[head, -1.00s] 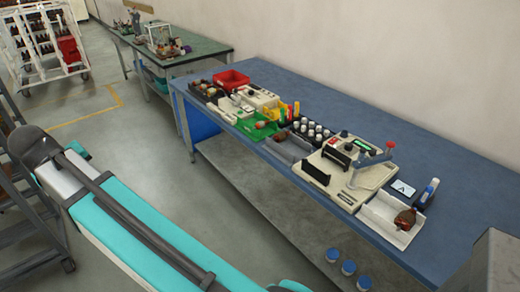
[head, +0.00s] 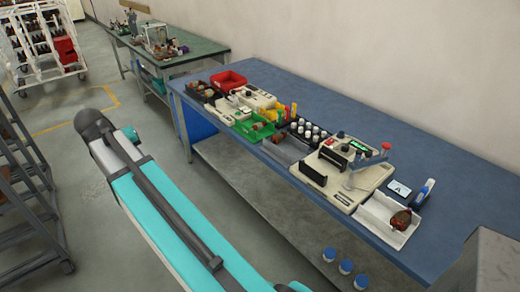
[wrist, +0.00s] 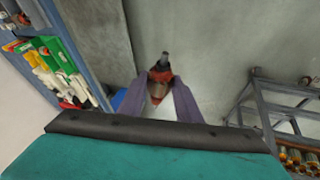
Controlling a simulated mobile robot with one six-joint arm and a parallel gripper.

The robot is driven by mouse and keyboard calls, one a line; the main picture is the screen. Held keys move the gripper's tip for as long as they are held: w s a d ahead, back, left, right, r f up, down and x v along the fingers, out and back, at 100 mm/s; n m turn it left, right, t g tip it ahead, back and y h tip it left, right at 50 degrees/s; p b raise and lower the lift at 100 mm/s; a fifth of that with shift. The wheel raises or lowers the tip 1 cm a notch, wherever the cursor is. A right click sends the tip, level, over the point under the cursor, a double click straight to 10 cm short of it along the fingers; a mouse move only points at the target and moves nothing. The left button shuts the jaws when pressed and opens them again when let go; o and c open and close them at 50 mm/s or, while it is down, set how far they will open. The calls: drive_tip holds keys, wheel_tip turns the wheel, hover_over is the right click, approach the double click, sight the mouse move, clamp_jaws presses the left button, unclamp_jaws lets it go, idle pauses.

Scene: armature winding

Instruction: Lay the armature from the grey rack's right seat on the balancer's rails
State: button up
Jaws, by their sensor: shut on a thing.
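My gripper (wrist: 160,93) is shut on an armature (wrist: 158,88) in the wrist view. The armature has a reddish-brown body with a dark shaft end pointing away, and it hangs over the grey floor, clear of any surface. In the head view my gripper is not in sight. A cream machine (head: 345,190) with two black upright plates (head: 313,174) stands on the right half of the blue bench and looks like the balancer. Nothing shows lying across its plates. I cannot pick out the grey rack's right seat.
The blue bench (head: 440,180) also holds a white tray (head: 375,222) with a brown armature (head: 401,220), a green tray (head: 252,128), a red bin (head: 229,80) and small bottles. A green bench (head: 188,50) stands behind. Dark metal shelving (head: 30,190) is at the left.

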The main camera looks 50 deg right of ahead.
drive_tip(key=s+d+f+m+g+p, duration=0.1)
drive_tip(key=s+d+f+m, duration=0.3)
drive_tip(key=d, duration=0.7)
drive_tip(key=s+d+r+m+g+p, duration=0.1)
drive_tip(key=s+d, duration=0.5)
drive_tip(key=d, duration=0.4)
drive_tip(key=s+d+f+m+g+p, duration=0.25)
drive_tip(key=s+d, duration=0.25)
drive_tip(key=d, duration=0.6)
drive_tip(key=s+d+f+m+p, duration=0.1)
drive_tip(key=s+d+m, duration=0.1)
drive_tip(key=s+d, duration=0.4)
drive_tip(key=s+d+f+m+g, duration=0.1)
drive_tip(key=s+d, duration=0.5)
drive_tip(key=s, duration=0.6)
drive_tip(key=s+d+f+m+g+y+p, duration=0.1)
drive_tip(key=s+d+f+m, duration=0.2)
drive_tip(key=s, duration=0.7)
drive_tip(key=shift+d+m+p, duration=0.3)
drive_tip(key=shift+d+m, duration=0.85)
drive_tip(key=shift+d, duration=0.95)
drive_tip(key=shift+s+d+f, duration=0.1)
drive_tip(key=shift+s, duration=0.15)
drive_tip(key=shift+f, duration=0.15)
drive_tip(key=shift+f+b, duration=0.45)
drive_tip(key=shift+f, duration=0.55)
